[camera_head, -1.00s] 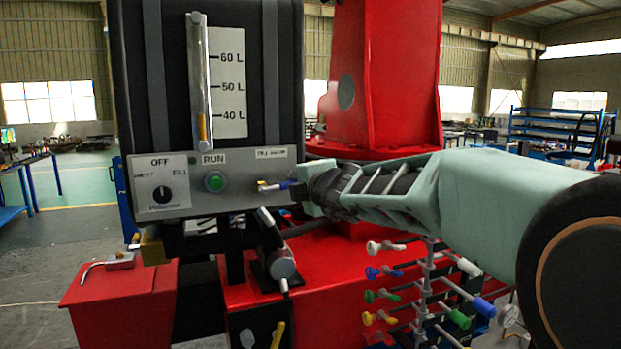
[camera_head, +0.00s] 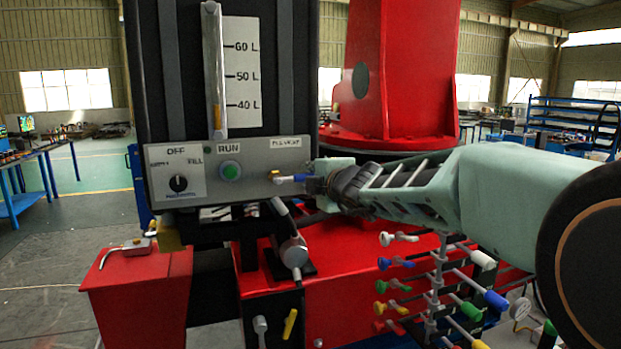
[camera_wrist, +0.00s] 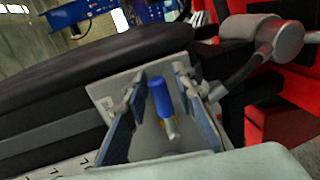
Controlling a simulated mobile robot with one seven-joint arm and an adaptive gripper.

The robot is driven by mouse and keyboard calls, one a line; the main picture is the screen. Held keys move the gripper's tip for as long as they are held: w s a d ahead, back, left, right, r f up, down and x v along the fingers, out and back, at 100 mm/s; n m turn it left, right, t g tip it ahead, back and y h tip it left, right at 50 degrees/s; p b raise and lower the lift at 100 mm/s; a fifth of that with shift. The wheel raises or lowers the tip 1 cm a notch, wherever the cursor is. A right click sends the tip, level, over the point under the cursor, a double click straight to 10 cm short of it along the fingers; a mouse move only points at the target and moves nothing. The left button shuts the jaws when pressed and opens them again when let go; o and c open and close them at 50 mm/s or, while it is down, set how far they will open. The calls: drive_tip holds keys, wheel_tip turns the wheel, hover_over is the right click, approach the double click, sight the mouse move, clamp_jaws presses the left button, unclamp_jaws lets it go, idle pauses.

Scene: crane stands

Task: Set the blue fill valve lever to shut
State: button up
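The fill valve's blue lever (camera_head: 292,178) points sideways to the right from a small valve body (camera_head: 275,177) on the grey panel under the tank. In the wrist view the blue lever (camera_wrist: 161,97) lies between the two fingers of my gripper (camera_wrist: 160,88), with a gap on each side. My gripper (camera_head: 316,180) is open and comes at the lever from the right in the head view. Its fingertips are hard to make out there. No firm contact with the lever shows.
The panel also has a selector knob (camera_head: 178,184) and a green RUN button (camera_head: 230,171). A grey cylinder (camera_head: 293,250) sits below the valve. A rack of coloured valves (camera_head: 436,290) stands under my arm. A red box (camera_head: 140,290) is at lower left.

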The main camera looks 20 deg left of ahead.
drive_tip(key=shift+o, duration=0.3)
drive_tip(key=v, duration=0.7)
drive_tip(key=shift+s, duration=0.2)
drive_tip(key=shift+d, duration=0.15)
